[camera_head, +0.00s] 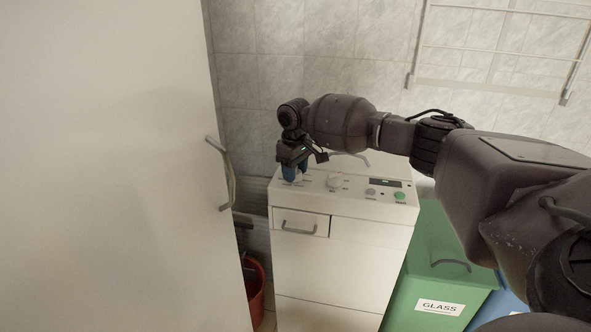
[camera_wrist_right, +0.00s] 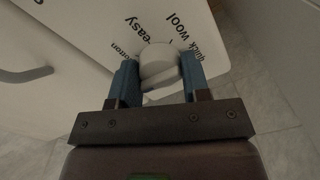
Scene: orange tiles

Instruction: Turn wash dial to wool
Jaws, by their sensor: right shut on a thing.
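The white washing machine (camera_head: 335,258) stands against the tiled wall, with its control panel on the sloped top. In the right wrist view, the white wash dial (camera_wrist_right: 160,62) sits among printed labels, including "easy", "wool" and "quick". My right gripper (camera_wrist_right: 158,78) has its blue fingers on either side of the dial and is shut on it. In the head view, my right gripper (camera_head: 289,172) is at the panel's left end and covers the dial. I cannot tell which label the dial points to. My left gripper is not in view.
A large white door with a handle (camera_head: 226,175) fills the left. A green "GLASS" bin (camera_head: 436,275) stands right of the machine, and a red bucket (camera_head: 256,290) left.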

